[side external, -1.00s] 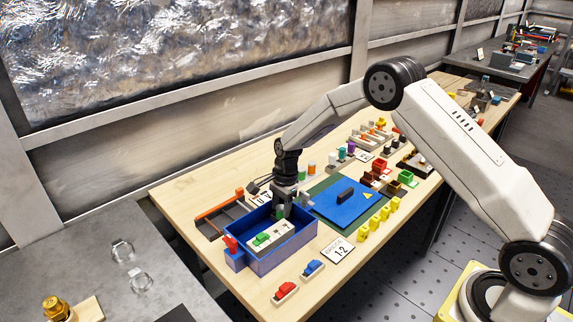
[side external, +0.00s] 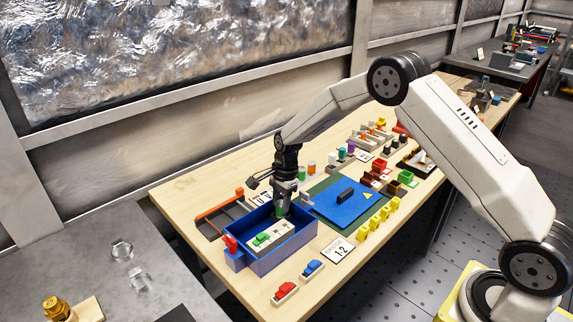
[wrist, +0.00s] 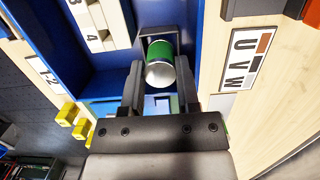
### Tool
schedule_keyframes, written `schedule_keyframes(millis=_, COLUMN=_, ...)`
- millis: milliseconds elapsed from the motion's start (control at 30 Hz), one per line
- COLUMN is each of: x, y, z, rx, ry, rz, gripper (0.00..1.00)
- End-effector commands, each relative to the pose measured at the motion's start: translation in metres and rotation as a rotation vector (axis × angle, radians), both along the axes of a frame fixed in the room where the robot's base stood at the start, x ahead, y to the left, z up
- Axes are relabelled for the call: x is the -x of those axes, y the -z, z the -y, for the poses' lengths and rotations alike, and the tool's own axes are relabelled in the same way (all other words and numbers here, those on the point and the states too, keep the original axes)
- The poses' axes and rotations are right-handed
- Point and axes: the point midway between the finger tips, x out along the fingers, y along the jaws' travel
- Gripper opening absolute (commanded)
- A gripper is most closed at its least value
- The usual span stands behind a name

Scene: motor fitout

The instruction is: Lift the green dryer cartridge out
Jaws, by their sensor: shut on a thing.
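The green dryer cartridge (side external: 282,211) is a short green cylinder at the back right inside the blue open-topped box (side external: 287,253). In the wrist view the cartridge (wrist: 160,50) shows a pale metallic round end. My gripper (side external: 283,203) points down over the box, with its fingers on either side of the cartridge. In the wrist view the gripper (wrist: 160,80) is shut on it. A dark bracket shows just beside the cartridge there. Whether its lower end is clear of its seat is hidden.
A cream block (side external: 270,238) with a green part lies in the box beside the cartridge. A red lever (side external: 231,243) is at the box's left end. A blue panel (side external: 345,203) is close to the right. Red and blue parts (side external: 285,291) lie in front.

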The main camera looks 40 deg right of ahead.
Motion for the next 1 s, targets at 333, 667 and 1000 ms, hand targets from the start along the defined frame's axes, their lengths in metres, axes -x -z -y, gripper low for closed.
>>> schedule_keyframes(millis=333, x=0.019, y=-0.038, z=0.0, rx=0.0, ry=0.0, rz=0.003, gripper=0.0)
schedule_keyframes(millis=667, x=0.055, y=-0.078, z=0.0, rx=0.0, ry=0.0, rz=0.002, gripper=0.0)
schedule_keyframes(millis=1000, x=0.105, y=-0.099, z=-0.001, rx=0.001, ry=-0.001, rz=0.003, gripper=0.0)
